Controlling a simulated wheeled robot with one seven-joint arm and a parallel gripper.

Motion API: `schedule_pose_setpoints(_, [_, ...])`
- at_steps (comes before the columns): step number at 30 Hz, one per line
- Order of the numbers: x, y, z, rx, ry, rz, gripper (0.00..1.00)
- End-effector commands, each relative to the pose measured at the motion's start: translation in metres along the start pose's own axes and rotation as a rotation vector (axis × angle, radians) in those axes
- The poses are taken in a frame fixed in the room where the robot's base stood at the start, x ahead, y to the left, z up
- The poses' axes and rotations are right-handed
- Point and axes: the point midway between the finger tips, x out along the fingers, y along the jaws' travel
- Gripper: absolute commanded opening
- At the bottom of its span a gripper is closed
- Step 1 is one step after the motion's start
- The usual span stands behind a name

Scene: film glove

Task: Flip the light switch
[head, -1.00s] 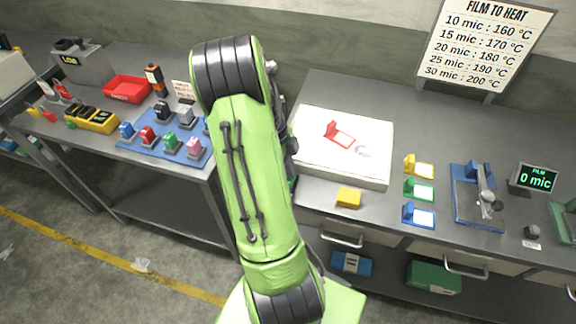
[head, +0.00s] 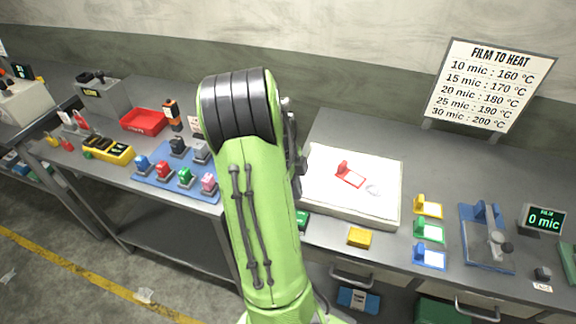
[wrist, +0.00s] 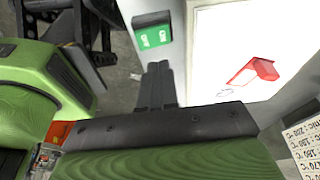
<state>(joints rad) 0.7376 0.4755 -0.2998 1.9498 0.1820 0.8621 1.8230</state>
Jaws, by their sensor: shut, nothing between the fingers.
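The green switch (wrist: 153,36) shows at the top of the wrist view, with white marks that look like "ON", beside the white light box (wrist: 215,50). In the head view the green switch (head: 302,219) is partly covered by my arm, near the front left corner of the light box (head: 335,212). The box's top looks bright white, and a red piece lies on it. My gripper (wrist: 158,70) is shut and empty. Its fingertips point toward the switch, just below it in the wrist view; I cannot tell if they touch. In the head view my arm hides the gripper.
A yellow block (head: 359,237) lies in front of the box. Yellow, green and blue framed pieces (head: 428,230) lie to its right. A blue mat (head: 160,180) with several coloured pieces is left of my arm. A temperature sign (head: 490,85) stands behind.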

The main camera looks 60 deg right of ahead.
Motion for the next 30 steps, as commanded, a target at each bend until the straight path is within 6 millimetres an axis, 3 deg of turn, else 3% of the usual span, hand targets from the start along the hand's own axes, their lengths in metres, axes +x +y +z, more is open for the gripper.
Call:
schedule_pose_setpoints(6, [-0.049,-0.008,0.000,0.003,0.000,-0.001,0.00])
schedule_pose_setpoints(10, [-0.065,-0.010,0.000,0.002,0.002,0.001,0.00])
schedule_pose_setpoints(30, [-0.069,-0.010,0.000,0.003,0.002,0.003,0.00])
